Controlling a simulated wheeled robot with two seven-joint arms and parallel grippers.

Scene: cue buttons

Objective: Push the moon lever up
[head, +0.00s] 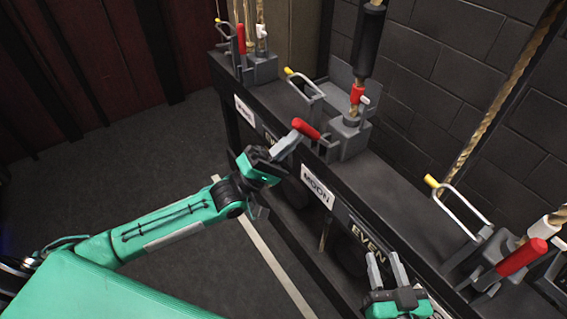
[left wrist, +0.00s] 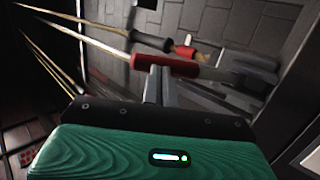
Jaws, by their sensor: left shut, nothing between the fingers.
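The moon lever has a red handle (head: 306,129) that sticks out low over the front edge of the rail, above the white MOON label (head: 318,187). Its grey base (head: 343,138) sits on the rail. My left gripper (head: 287,146) is shut and empty, with its fingertips right at the handle's outer end. In the left wrist view, the shut fingers (left wrist: 158,86) reach up to the underside of the red handle (left wrist: 165,65); whether they touch cannot be told. My right gripper (head: 386,268) is open and empty in front of the rail at lower right.
Another lever with an upright red handle (head: 241,38) stands farther along the rail. A third red handle (head: 521,257) is at right. Metal loops with yellow tips (head: 301,80) and ropes (head: 507,90) stand near the levers. Open floor (head: 150,150) lies left of the rail.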

